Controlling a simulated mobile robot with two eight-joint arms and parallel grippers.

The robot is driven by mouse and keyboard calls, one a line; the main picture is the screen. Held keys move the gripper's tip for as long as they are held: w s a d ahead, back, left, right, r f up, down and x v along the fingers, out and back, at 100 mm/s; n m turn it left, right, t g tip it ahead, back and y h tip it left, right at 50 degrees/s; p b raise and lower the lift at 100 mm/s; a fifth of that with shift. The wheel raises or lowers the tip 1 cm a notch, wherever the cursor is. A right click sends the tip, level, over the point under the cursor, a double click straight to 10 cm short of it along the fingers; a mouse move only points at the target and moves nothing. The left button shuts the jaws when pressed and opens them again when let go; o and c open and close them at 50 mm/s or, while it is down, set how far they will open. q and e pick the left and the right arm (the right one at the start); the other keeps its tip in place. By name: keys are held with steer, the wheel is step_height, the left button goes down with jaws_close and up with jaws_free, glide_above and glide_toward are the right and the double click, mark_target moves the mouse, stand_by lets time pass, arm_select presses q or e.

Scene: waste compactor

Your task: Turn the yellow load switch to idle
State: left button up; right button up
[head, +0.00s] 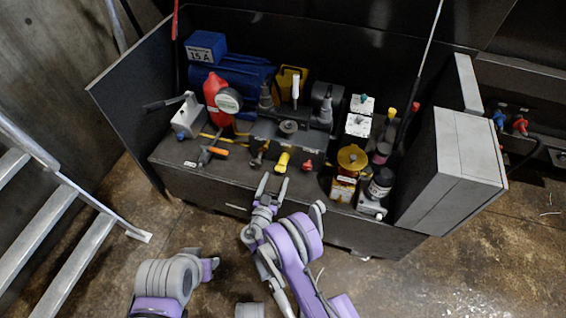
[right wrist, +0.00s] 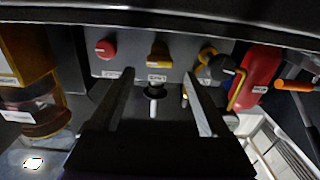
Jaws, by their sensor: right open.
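The yellow load switch (head: 282,162) is a small yellow handle on the front of the compactor's machine bench. In the right wrist view the yellow switch (right wrist: 158,52) sits on a grey panel with a label below it, too small to read. My right gripper (head: 274,180) is open and empty, just in front of the switch. In the right wrist view the two fingers of the right gripper (right wrist: 159,76) lie to either side of the switch, apart from it.
A red knob (head: 307,165) is right of the switch. An amber-topped filter (head: 351,158) stands to the right. A grey cabinet (head: 455,175) bounds the right side. The floor in front is clear.

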mark_target(281, 166)
steer(key=x, duration=0.9)
steer(key=shift+b, duration=0.3)
steer(key=shift+c, duration=0.3)
jaws_close()
